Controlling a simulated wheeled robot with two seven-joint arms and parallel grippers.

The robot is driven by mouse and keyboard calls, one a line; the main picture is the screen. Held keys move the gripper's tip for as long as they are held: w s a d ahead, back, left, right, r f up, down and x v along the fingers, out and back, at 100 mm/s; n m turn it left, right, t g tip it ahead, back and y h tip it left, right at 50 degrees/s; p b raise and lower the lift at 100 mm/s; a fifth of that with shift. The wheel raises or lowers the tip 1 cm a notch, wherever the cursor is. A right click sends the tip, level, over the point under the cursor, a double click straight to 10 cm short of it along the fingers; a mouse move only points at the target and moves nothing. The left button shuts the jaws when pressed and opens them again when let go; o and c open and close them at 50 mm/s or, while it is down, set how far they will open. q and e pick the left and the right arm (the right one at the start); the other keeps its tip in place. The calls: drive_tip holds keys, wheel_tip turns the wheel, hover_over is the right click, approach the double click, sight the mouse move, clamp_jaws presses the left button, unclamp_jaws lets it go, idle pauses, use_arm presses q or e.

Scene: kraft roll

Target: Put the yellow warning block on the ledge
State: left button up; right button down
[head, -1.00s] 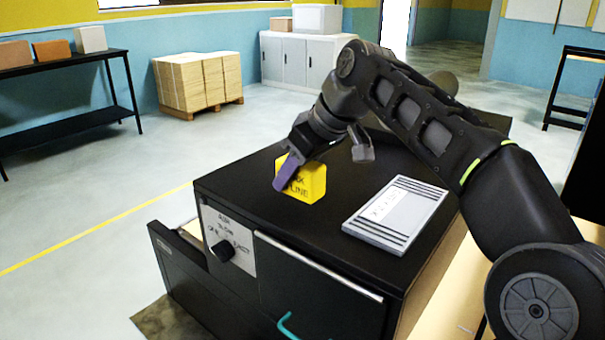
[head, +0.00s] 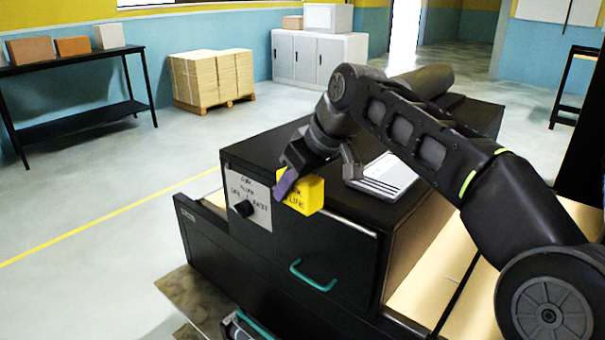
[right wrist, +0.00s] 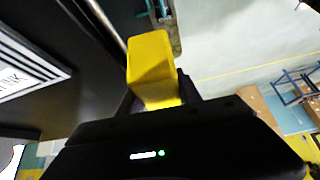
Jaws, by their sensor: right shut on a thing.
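The yellow warning block (head: 304,194) has dark lettering on its face. My right gripper (head: 290,182) is shut on it and holds it near the front edge of the black cabinet's top, in front of the cabinet's upper face. In the right wrist view the block (right wrist: 152,62) sits between the fingers, beyond the dark gripper body (right wrist: 155,104). I cannot tell from these frames which surface is the ledge. My left gripper is not in view.
The black cabinet (head: 262,148) has a dial panel (head: 247,202), a teal handle (head: 313,277) and a pulled-out drawer at left (head: 203,222). A grey-white lettered panel (head: 388,174) lies on top. A pallet of boxes (head: 212,78) stands behind. The floor at left is clear.

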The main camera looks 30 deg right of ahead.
drive_tip(key=w+a+f+m+h+b, duration=0.1)
drive_tip(key=w+a+f, duration=0.2)
drive_tip(key=a+f, duration=0.35)
drive_tip(key=w+a+f+m+h+b, duration=0.1)
drive_tip(key=w+a+f+m, duration=0.15)
drive_tip(key=f, duration=0.65)
drive_tip(key=s+a+f+b, duration=0.1)
drive_tip(key=a+f+b, duration=0.1)
drive_tip(key=a+f, duration=1)
drive_tip(key=a, duration=0.4)
drive_tip(key=shift+s+f+n, duration=0.15)
drive_tip(key=shift+f+n, duration=0.2)
drive_tip(key=shift+f, duration=0.05)
drive_tip(key=shift+d, duration=0.15)
